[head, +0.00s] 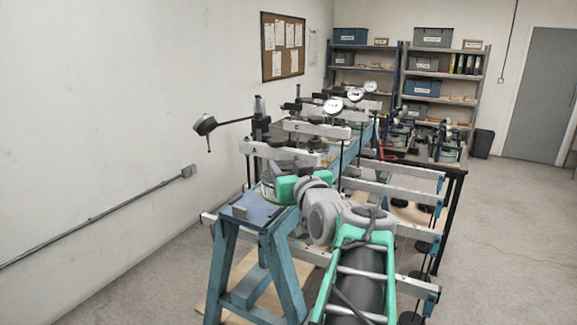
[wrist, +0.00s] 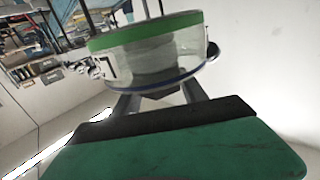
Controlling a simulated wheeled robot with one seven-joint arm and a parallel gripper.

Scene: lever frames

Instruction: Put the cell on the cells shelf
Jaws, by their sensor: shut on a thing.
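The cell (wrist: 150,42) is a clear round container with a green band at one rim, a blue line at the other, grey content inside and a dark mark like a 7. It fills the upper middle of the wrist view. My gripper (wrist: 160,95) is shut on it, with a grey finger at each side of its lower part. In the head view my gripper (head: 270,189) is above the near end of the blue bench, and the cell is mostly hidden there. I cannot tell whether the cell touches the bench. I cannot tell which shelf is the cells shelf.
A row of lever frames (head: 300,128) with dial gauges runs along the blue bench (head: 262,214) beyond my gripper. Weights hang at its right. The floor at right (head: 505,230) is clear.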

